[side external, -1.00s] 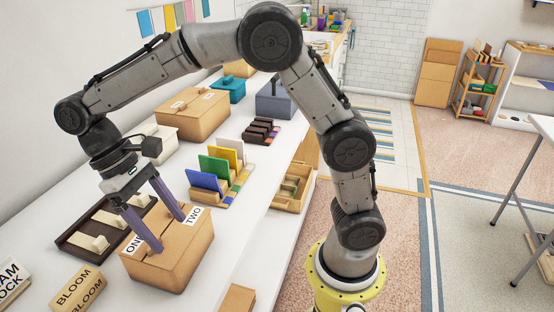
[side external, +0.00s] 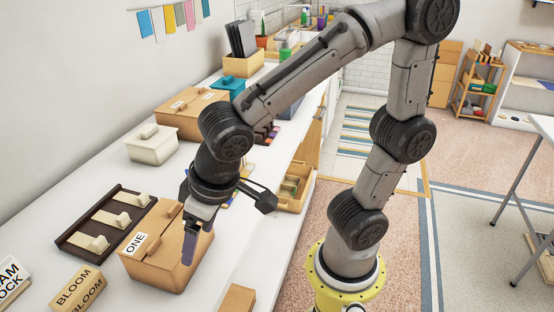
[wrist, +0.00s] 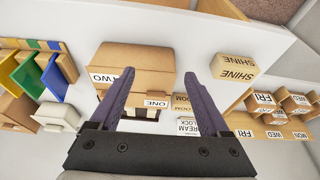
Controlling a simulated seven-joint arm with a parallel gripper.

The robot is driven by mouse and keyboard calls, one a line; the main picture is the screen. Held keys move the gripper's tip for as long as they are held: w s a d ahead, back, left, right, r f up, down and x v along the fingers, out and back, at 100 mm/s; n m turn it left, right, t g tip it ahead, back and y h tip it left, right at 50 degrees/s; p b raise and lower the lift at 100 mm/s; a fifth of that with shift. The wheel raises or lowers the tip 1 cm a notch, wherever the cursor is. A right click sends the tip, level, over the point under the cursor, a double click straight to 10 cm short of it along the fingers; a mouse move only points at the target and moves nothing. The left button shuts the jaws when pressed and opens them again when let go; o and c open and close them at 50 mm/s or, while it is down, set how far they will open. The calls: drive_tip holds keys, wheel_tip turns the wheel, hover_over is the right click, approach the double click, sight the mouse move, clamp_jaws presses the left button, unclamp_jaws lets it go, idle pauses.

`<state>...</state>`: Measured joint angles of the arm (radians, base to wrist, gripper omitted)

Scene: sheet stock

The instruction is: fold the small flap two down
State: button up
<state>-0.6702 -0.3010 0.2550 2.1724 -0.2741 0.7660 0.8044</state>
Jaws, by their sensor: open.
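The tan cardboard box (side external: 150,272) stands on the white counter, with the label ONE (side external: 136,244) at its left end. In the wrist view the box (wrist: 150,58) lies ahead of my fingers, with ONE (wrist: 156,103) between them. The small flap two's label TWO (wrist: 99,77) is partly covered by the left finger. In the side view my arm hides that label, and I cannot tell how far the flap is raised. My gripper (wrist: 158,76) is open and empty. In the side view my gripper (side external: 188,262) points down in front of the box's right part; contact is unclear.
A dark tray (side external: 75,241) with several pale blocks sits behind the box at left. The BLOOM block (side external: 76,290) stands left of the box. A white lidded box (side external: 152,149) and a larger carton (side external: 182,116) stand farther back.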

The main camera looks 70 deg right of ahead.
drive_tip(key=s+v, duration=0.1)
drive_tip(key=v, duration=1.2)
drive_tip(key=s+d+f+m, duration=0.1)
drive_tip(key=d+f, duration=0.1)
drive_tip(key=d, duration=0.5)
drive_tip(key=s+d+f+m+t, duration=0.1)
drive_tip(key=s+d+f+m, duration=0.1)
drive_tip(key=d, duration=0.6)
drive_tip(key=shift+s+f+m+h, duration=0.3)
drive_tip(key=shift+f+h, duration=0.1)
drive_tip(key=shift+f, duration=0.2)
drive_tip(key=shift+f, duration=0.1)
drive_tip(key=f+n, duration=0.2)
drive_tip(key=n, duration=0.1)
drive_tip(key=shift+w+a+f+t+y, duration=0.1)
drive_tip(key=shift+w+a+t+y, duration=0.05)
drive_tip(key=shift+a+t+y, duration=0.2)
